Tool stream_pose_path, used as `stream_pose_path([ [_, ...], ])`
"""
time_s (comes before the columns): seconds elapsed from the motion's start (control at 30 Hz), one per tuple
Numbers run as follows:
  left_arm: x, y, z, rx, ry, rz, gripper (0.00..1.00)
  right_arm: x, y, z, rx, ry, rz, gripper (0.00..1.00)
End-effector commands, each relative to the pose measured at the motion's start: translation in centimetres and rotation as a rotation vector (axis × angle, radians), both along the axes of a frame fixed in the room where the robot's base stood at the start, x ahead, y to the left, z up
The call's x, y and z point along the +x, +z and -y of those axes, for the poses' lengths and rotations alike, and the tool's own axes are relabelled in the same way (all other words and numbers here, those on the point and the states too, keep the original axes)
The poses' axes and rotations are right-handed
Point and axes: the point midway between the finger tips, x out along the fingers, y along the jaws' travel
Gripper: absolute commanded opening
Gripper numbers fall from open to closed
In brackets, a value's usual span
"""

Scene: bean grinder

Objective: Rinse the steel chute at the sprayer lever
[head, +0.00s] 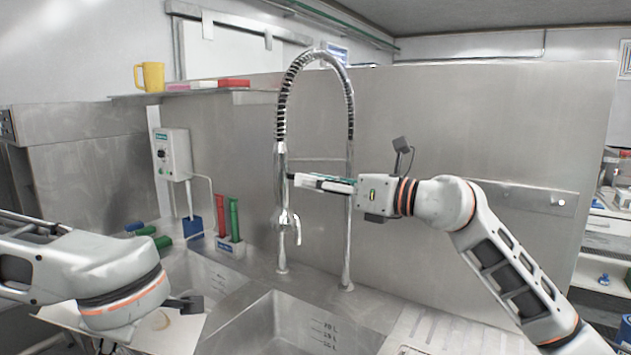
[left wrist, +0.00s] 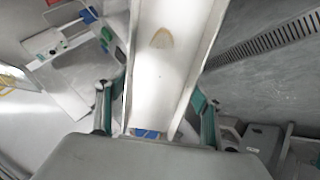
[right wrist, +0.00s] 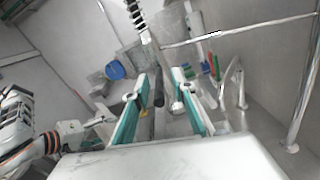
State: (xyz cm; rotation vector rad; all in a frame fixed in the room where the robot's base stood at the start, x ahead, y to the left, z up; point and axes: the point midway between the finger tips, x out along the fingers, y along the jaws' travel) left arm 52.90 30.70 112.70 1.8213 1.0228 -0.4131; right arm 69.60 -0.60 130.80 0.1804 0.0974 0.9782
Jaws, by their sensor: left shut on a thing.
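The steel chute (head: 165,328) shows at the lower left of the head view, partly behind my left arm. In the left wrist view the pale trough (left wrist: 168,70) has a brown stain, and my left gripper (left wrist: 155,105) is shut on it with one finger along each side. The tall spring-hose sprayer (head: 281,175) stands behind the sinks; its lever area (head: 290,220) is low on the pipe. My right gripper (head: 300,182) is at the sprayer pipe, above the lever. Its fingers are apart in the right wrist view (right wrist: 163,95), with parts of the sprayer showing between them.
Two sink basins (head: 255,325) lie below the sprayer. A second upright pipe (head: 349,215) stands close to my right gripper. Red and green tubes (head: 221,215) stand in a holder at the back wall, near a control box (head: 172,153). A yellow jug (head: 152,76) sits on the ledge.

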Motion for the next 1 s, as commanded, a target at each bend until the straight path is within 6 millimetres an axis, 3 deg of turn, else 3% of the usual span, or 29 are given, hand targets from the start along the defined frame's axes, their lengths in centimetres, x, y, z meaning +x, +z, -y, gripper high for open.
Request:
stream_pose_path([
  [0.03, 0.0, 0.1, 0.0, 0.000, 0.000, 0.002, 0.34, 0.0, 0.0, 0.0, 0.000, 0.000, 0.000, 0.26],
  [0.13, 0.0, 0.1, 0.0, 0.000, 0.000, 0.002, 0.34, 0.0, 0.0, 0.0, 0.000, 0.000, 0.000, 0.00],
  [0.37, 0.0, -0.1, 0.0, 0.000, 0.000, 0.002, 0.34, 0.0, -0.1, 0.0, 0.005, 0.000, 0.003, 0.00],
  [0.67, 0.2, -3.2, 0.0, 0.000, 0.000, -0.010, 0.34, 0.0, -1.3, -0.1, 0.111, 0.001, 0.072, 0.00],
  [1.0, 0.2, -3.0, 0.0, 0.000, -0.001, -0.010, 0.34, 0.0, -0.9, 0.0, 0.125, -0.001, 0.085, 0.00],
])
